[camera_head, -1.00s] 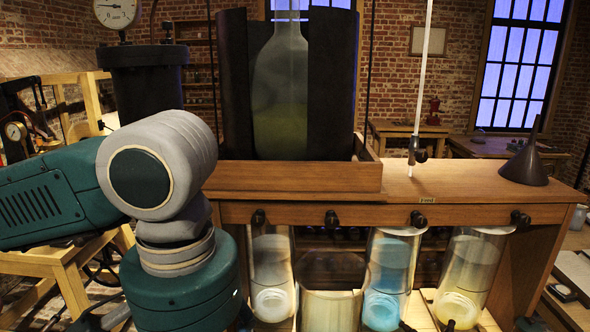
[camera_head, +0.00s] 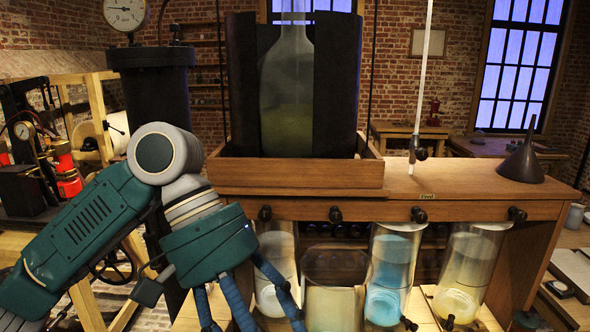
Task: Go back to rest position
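My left arm comes in from the left. Its teal and grey wrist is in front of the left end of the wooden bench. My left gripper (camera_head: 250,312) points down at the bottom of the view, with its blue fingers spread apart and nothing seen between them. Some fingertips are cut off by the frame edge. One finger passes in front of the leftmost glass jar (camera_head: 281,240); I cannot tell whether it touches. My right gripper is not in view.
The wooden bench (camera_head: 450,208) carries a tray (camera_head: 290,173) with a large glass bottle (camera_head: 287,95) and a funnel (camera_head: 521,165). Below are a wide jar (camera_head: 334,300), a blue-filled jar (camera_head: 390,265) and a yellowish jar (camera_head: 468,270). A dark gauge cylinder (camera_head: 155,95) stands behind my arm.

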